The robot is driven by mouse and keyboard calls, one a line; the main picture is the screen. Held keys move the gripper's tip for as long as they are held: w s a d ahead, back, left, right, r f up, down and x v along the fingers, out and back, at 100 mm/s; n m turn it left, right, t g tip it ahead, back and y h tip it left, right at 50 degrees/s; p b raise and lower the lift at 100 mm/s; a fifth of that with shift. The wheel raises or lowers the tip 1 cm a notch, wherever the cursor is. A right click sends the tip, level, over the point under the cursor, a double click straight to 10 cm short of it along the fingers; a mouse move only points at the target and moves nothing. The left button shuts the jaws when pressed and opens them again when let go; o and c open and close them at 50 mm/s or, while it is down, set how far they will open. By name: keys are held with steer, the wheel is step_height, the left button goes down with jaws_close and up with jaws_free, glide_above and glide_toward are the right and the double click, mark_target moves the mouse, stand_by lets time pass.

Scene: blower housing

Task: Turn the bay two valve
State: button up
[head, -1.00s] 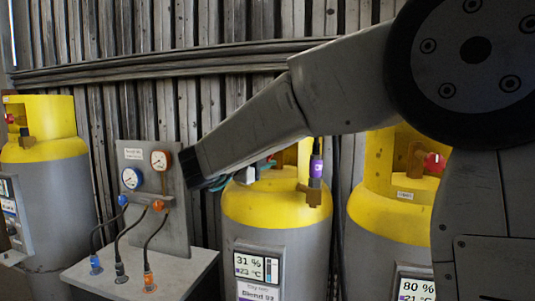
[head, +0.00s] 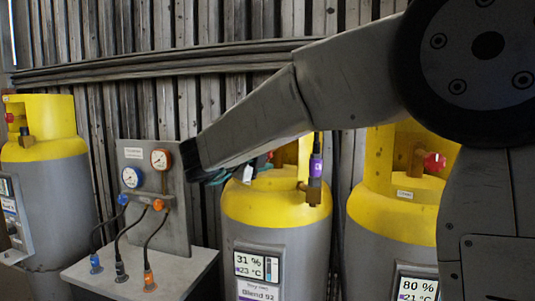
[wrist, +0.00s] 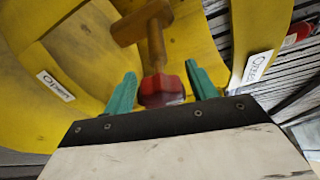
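The valve knob, red and lobed, shows in the wrist view (wrist: 162,90) on a brass valve body (wrist: 148,30) inside a yellow collar. My gripper (wrist: 163,80) has teal fingers on either side of the knob, with narrow gaps seeming to remain. The knob's near edge is hidden by my gripper's dark body. In the head view my gripper (head: 235,172) is at the middle cylinder (head: 276,222), which has a yellow top and a display reading 31 % and 23 °C.
A gauge panel (head: 155,220) with hoses stands left of the middle cylinder, close to my wrist. Other yellow-topped cylinders stand at far left (head: 45,190) and right (head: 395,215), the right one with a red knob (head: 434,162). A purple-banded fitting (head: 316,168) stands beside the collar.

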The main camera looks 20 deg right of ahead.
steer(key=v, duration=0.7)
steer(key=shift+s+a, duration=0.2)
steer(key=shift+a, duration=0.15)
